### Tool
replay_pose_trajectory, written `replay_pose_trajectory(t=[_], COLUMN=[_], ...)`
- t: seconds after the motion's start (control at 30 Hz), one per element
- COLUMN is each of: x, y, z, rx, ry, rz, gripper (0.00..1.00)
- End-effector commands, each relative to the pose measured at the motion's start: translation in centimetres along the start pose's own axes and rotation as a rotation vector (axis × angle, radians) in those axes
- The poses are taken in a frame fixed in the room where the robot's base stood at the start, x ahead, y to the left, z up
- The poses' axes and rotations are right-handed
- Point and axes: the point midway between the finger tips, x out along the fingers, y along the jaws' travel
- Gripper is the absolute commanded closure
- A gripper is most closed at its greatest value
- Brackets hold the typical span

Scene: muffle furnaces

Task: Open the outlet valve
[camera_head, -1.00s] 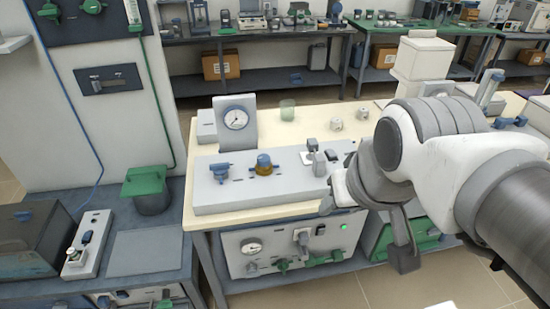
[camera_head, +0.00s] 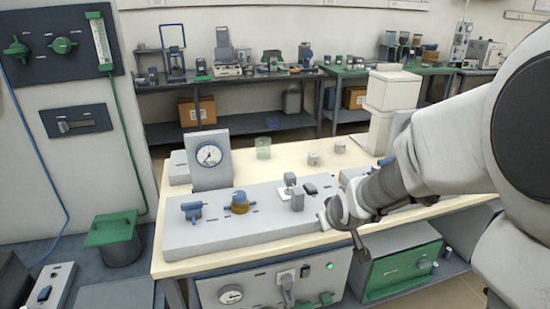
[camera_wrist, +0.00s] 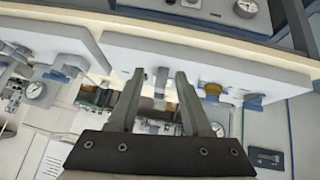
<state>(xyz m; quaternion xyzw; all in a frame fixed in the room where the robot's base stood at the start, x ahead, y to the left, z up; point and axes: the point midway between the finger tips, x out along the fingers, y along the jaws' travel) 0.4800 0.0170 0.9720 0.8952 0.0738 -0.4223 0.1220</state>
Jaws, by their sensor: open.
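A grey panel box (camera_head: 240,226) lies on the cream table. It carries a blue valve handle (camera_head: 191,210), a brass valve with a blue top (camera_head: 239,202) and a grey lever (camera_head: 297,199). I cannot tell which is the outlet valve. The wrist view shows the panel upside down, with the brass valve (camera_wrist: 212,89) and blue handle (camera_wrist: 255,101) to the right of my fingers. In the head view my wrist is at the panel's right end, and the fingers are hard to make out.
A pressure gauge (camera_head: 209,155) stands behind the panel. A glass beaker (camera_head: 263,148) and two small white pots are on the table behind it. A white stacked apparatus (camera_head: 393,90) stands at back right. Below are a control box (camera_head: 260,285) and a green-fronted box (camera_head: 402,270).

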Motion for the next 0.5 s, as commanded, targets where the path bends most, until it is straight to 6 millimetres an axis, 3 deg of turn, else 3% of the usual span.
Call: replay_pose_trajectory(t=[0.03, 0.1, 0.27, 0.5], x=[2.8, 5.6, 11.9, 20.6], y=[-0.5, -1.0, -2.5, -5.4], z=[0.9, 1.4, 3.1, 6.9], rx=[-0.013, -0.032, -0.065, -0.091], ry=[0.005, 0.025, 0.076, 0.158], rz=[-0.011, -0.023, -0.053, -0.102], gripper=[0.51, 0.51, 0.51, 0.51])
